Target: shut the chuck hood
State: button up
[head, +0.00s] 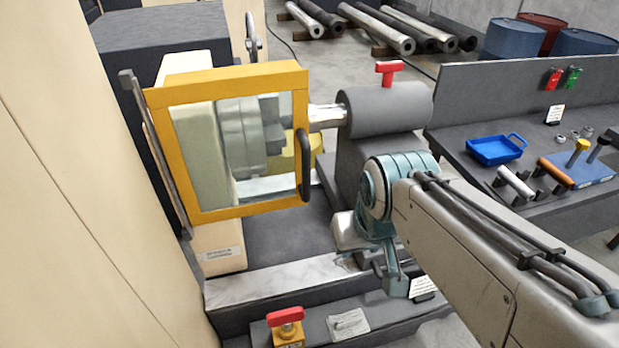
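The chuck hood (228,211) is a yellow frame with a clear window, at the left of the head view. It stands upright, and the grey chuck (238,130) shows through the window. A grey bar runs along its left side, and a dark curved handle (305,165) is on its right edge. I cannot tell from this view whether the hood is fully closed. My gripper (390,282) is right of and below the handle, clear of it, in front of the tailstock base. Its fingers are partly hidden by my wrist, so its opening is unclear. I see nothing held.
The grey tailstock (385,108) with a red-topped lever stands right of the hood. A red knob on a yellow block (286,322) sits on the front ledge. A bench (470,145) at right holds a blue tray (496,149) and tools. Pipes and barrels are behind.

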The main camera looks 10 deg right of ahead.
aim_at(200, 86)
jog(key=k, duration=1.05)
jog(key=u, duration=0.15)
jog(key=i, duration=0.65)
jog(key=u, duration=0.55)
